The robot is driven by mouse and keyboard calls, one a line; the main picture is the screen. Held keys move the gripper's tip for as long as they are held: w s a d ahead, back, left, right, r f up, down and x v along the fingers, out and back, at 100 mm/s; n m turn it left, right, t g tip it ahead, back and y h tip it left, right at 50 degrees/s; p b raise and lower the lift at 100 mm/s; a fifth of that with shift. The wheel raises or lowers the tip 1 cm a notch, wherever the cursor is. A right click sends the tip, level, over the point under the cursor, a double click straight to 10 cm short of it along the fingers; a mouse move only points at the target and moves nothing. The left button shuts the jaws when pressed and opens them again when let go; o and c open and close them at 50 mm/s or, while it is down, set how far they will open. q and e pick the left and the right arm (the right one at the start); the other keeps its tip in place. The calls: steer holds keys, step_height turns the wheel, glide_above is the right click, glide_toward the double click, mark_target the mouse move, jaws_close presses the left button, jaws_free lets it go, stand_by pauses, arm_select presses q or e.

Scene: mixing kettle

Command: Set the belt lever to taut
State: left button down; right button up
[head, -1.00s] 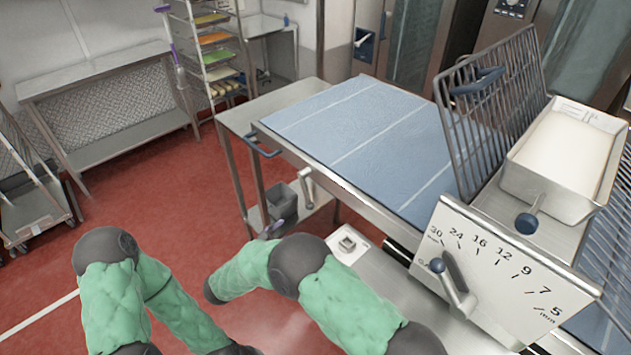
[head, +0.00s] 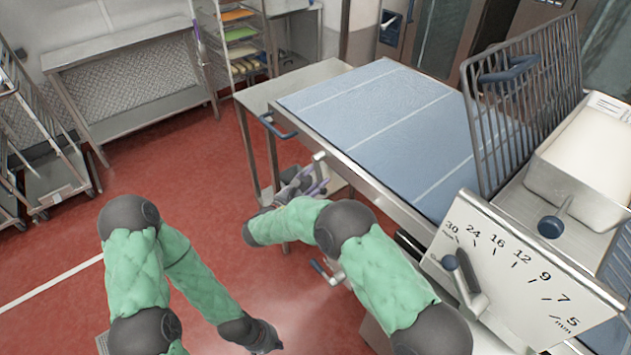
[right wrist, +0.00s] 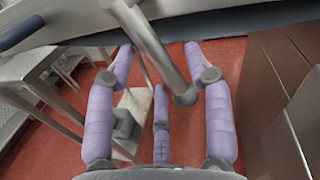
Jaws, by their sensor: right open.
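A metal lever (head: 320,169) hangs at the near left side of the blue-belted table, below its edge. It is probably the belt lever; no label shows. In the right wrist view the metal lever (right wrist: 157,50) slants down between the spread fingers, ending in a rounded knob. My right gripper (head: 305,186), with purple fingers, is open at this lever; in the wrist view the open gripper (right wrist: 165,70) has not closed on it. Whether a finger touches it, I cannot tell. My left gripper (head: 268,342) is low at the bottom, its fingers unclear.
The blue belt (head: 375,120) lies flat on the table. A scale plate (head: 515,265) with a pointer lever (head: 462,275) stands at right. A wire guard (head: 525,100) and a tray (head: 580,165) are above it. Another blue-knobbed lever (head: 318,267) is lower down.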

steer(key=shift+w+d, duration=0.15)
jaws_close()
steer(key=shift+r, duration=0.1)
